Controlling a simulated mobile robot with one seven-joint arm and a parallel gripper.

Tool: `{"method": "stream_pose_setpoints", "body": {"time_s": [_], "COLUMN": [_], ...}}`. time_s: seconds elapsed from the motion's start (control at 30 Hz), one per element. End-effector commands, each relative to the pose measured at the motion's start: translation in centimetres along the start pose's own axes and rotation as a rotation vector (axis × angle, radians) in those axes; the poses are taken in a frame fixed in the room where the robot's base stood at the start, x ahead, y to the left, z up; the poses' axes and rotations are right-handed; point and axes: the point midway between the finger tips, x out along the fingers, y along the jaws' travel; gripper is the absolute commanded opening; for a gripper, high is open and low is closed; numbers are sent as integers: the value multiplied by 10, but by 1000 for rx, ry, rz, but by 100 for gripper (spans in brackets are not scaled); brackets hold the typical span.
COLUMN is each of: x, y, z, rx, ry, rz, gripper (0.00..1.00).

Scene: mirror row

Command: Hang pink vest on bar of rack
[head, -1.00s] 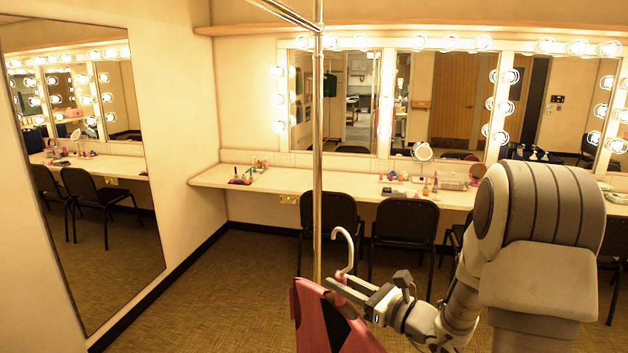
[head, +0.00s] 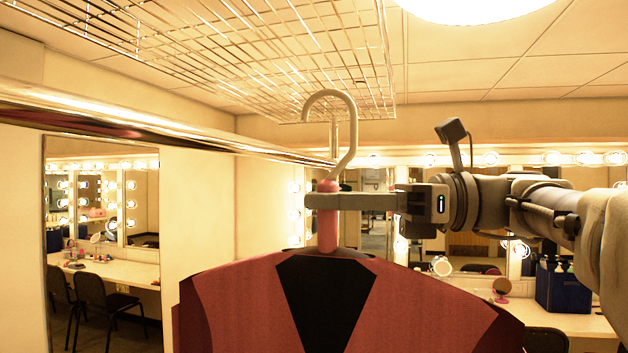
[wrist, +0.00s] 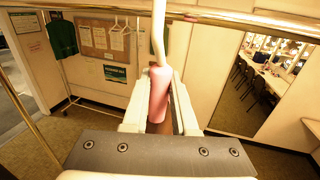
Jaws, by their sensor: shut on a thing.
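The pink vest (head: 410,305) with a dark front panel hangs upright on a hanger below my gripper in the head view. The hanger's pale hook (head: 331,96) rises above my gripper and opens to the left. My gripper (head: 328,201) is shut on the hanger's pink neck, which also shows between the fingers in the wrist view (wrist: 158,95). The rack's chrome bar (head: 150,130) runs from the left edge to an end close behind the hook. The hook's tip appears above the bar. I cannot tell whether hook and bar touch.
A wire shelf (head: 270,50) spans above the bar. A wall mirror (head: 100,230) stands at the left. The counter with lit mirrors is behind, with a dark blue caddy (head: 562,286). The wrist view shows a green garment (wrist: 62,36) and a pinboard (wrist: 105,45).

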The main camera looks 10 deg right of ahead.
Motion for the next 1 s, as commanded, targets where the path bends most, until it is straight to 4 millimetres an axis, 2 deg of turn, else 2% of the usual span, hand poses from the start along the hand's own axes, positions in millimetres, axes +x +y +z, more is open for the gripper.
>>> {"method": "stream_pose_setpoints", "body": {"time_s": [0.07,0.2,1.0], "x": [1,4,62], "y": [10,15,-1], "z": [10,14,11], "rx": [-3,0,0], "ry": [-1,-2,-2], "rz": [5,8,8], "gripper": [0,0,0]}}
